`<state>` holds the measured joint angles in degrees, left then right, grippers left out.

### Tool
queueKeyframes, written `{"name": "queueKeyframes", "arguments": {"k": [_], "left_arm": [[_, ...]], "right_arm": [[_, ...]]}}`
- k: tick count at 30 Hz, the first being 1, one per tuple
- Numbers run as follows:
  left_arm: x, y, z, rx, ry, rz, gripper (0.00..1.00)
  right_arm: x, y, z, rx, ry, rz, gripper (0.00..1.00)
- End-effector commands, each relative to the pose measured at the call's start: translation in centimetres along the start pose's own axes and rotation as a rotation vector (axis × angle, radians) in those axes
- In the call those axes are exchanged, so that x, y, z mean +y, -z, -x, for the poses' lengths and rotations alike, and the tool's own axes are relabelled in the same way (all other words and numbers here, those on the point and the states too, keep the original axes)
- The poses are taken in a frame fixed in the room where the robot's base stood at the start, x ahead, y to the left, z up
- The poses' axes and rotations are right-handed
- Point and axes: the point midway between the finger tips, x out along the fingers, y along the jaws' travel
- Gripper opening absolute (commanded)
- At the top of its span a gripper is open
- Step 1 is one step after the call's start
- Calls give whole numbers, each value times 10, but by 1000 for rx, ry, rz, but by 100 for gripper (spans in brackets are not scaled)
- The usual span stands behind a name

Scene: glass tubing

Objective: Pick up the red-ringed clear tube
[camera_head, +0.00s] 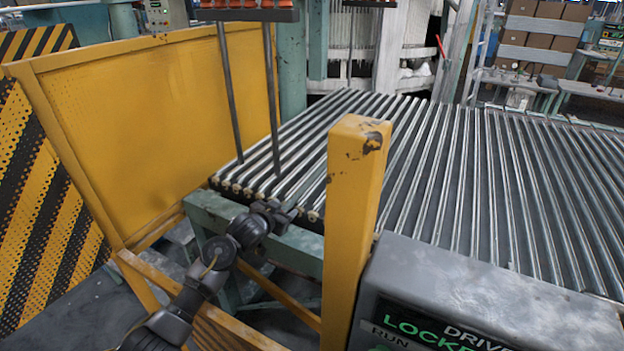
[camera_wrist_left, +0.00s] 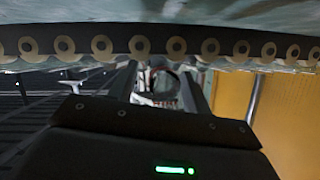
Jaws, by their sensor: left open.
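I cannot make out a red-ringed clear tube in either view. My left gripper (camera_head: 288,213) is at the near left edge of the roller conveyor (camera_head: 480,180), by the roller ends, left of the yellow post. In the left wrist view the two fingers of my left gripper (camera_wrist_left: 158,82) stand apart, just below a row of round roller ends. A small, blurred dark and pale shape shows between the fingers; I cannot tell what it is. My right gripper is in neither view.
A yellow post (camera_head: 353,220) and a grey control box (camera_head: 480,300) stand right of my left arm. A yellow guard panel (camera_head: 160,125) stands on the left. Two thin dark rods (camera_head: 272,110) come down at the conveyor's left end. The rollers in view look bare.

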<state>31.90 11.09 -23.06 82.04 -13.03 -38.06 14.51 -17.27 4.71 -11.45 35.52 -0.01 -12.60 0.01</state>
Motion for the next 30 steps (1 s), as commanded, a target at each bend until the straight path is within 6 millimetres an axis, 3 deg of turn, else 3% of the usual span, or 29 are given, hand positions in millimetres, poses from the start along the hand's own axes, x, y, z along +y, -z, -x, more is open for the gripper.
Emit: {"name": "queueKeyframes", "arguments": {"k": [3,14,25,30], "left_arm": [[0,0,0,0,0,0,49],[0,0,0,1,-1,0,2],[-1,5,2,4,-1,0,0],[-5,24,9,8,0,0,0]], "right_arm": [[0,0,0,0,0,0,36],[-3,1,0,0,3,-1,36],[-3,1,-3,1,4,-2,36],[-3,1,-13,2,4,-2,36]]}}
